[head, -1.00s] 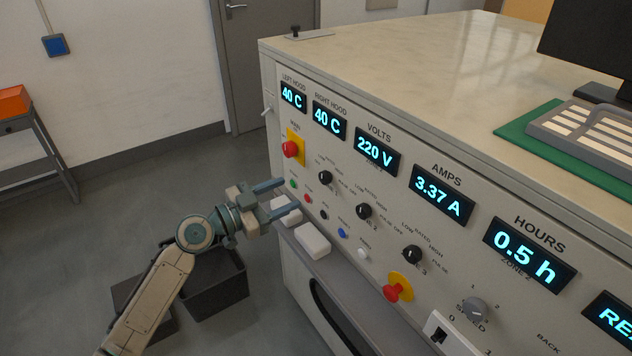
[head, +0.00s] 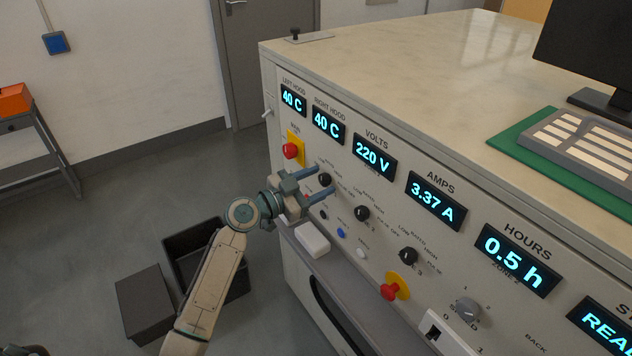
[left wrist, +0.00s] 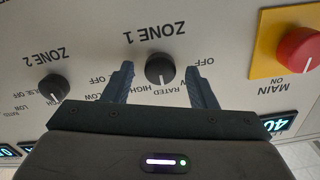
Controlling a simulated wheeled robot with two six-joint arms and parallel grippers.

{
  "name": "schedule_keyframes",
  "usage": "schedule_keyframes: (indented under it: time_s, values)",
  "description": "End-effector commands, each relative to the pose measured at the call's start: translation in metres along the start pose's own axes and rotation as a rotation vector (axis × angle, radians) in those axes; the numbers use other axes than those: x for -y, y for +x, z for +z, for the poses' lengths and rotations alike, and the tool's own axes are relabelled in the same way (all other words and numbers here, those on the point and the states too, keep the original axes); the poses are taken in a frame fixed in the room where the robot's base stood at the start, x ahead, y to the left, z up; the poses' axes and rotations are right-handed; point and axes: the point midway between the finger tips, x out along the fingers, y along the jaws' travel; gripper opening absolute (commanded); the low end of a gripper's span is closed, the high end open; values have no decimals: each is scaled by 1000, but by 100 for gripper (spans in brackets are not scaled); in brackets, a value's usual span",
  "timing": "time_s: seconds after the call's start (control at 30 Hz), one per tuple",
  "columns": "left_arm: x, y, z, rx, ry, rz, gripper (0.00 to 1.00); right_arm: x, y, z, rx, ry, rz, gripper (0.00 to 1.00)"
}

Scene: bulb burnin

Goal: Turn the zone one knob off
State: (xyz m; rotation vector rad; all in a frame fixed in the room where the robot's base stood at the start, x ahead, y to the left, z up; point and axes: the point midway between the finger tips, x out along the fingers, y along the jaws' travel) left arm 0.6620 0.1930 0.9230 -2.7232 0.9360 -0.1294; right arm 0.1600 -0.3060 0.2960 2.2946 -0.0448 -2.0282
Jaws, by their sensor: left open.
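The zone one knob (head: 325,179) is a small black dial on the slanted panel, below the right hood display. In the left wrist view the zone one knob (left wrist: 160,69) shows below the upside-down ZONE 1 label, its white pointer line towards the RATED/HIGH lettering. My left gripper (head: 325,178) is open, its two blue-grey fingers pointing at the panel. In the left wrist view the left gripper's fingers (left wrist: 163,82) stand on either side of the knob, with gaps; I cannot tell whether the tips reach its depth. My right gripper is not in view.
The zone two knob (head: 362,213) and zone three knob (head: 409,256) sit along the panel to the right. Small buttons and a ledge with a white block (head: 312,239) lie below.

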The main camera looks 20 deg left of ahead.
Motion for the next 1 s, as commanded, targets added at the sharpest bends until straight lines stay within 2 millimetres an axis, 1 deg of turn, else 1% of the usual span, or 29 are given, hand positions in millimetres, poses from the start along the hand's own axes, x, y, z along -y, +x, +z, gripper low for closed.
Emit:
schedule_keyframes:
  time_s: [0.03,0.07,0.1,0.27,0.3,0.6,0.7,0.77,1.0]
  values:
    - [0,0,0,0,0,0,52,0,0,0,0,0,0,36]
    - [0,0,0,0,0,0,48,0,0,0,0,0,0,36]
    - [0,0,0,0,0,0,40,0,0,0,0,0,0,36]
    - [0,0,0,0,0,0,9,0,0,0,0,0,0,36]
    - [0,0,0,0,0,0,7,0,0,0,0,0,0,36]
    - [0,0,1,0,-39,0,7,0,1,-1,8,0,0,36]
    - [0,0,1,0,-83,0,7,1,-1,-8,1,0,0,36]
    - [0,0,2,0,-118,0,7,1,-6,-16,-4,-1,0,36]
    - [0,0,2,1,-316,0,7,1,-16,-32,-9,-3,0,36]
